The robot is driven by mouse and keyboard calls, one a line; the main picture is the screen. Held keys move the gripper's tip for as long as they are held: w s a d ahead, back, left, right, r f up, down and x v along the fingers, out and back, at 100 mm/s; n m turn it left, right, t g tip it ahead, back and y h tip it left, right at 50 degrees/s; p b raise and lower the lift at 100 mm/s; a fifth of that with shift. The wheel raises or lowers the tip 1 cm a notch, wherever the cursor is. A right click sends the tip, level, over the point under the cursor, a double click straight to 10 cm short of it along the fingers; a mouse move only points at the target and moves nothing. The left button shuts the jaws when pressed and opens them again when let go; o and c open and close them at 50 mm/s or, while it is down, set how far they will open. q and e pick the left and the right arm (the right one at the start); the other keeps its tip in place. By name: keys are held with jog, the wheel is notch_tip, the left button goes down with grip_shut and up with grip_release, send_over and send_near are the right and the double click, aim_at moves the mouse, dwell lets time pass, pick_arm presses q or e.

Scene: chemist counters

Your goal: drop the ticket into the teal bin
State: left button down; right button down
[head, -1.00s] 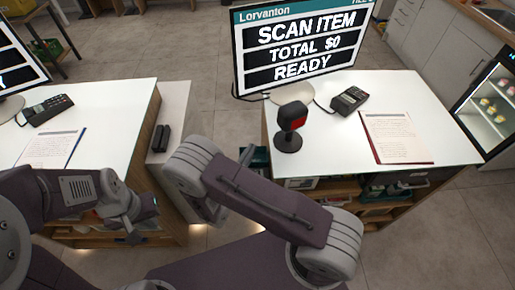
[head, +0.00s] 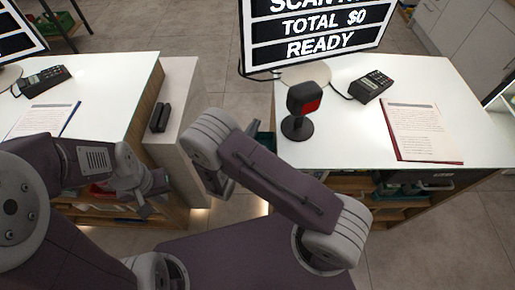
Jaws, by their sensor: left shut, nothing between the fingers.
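No ticket can be made out in the head view. A small patch of dark teal (head: 264,139) shows at the left end of the right counter, mostly hidden behind my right arm; I cannot tell whether it is the bin. My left gripper (head: 158,183) is shut and empty, in front of the left counter and below its top. My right gripper (head: 226,187) is mostly hidden behind its own arm, over the gap between the counters; I cannot see whether it is open or shut.
The right counter (head: 350,140) bears a scanner (head: 300,112), a card terminal (head: 371,86), a clipboard with paper (head: 420,130) and a screen (head: 318,30) reading READY. The left counter (head: 110,85) has another terminal (head: 42,80) and clipboard (head: 43,118). A pale stand (head: 184,85) with a black device (head: 160,116) adjoins it.

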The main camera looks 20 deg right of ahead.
jog(key=c, duration=1.6)
grip_release()
jog(key=v, duration=0.9)
jog(key=shift+b, duration=0.4)
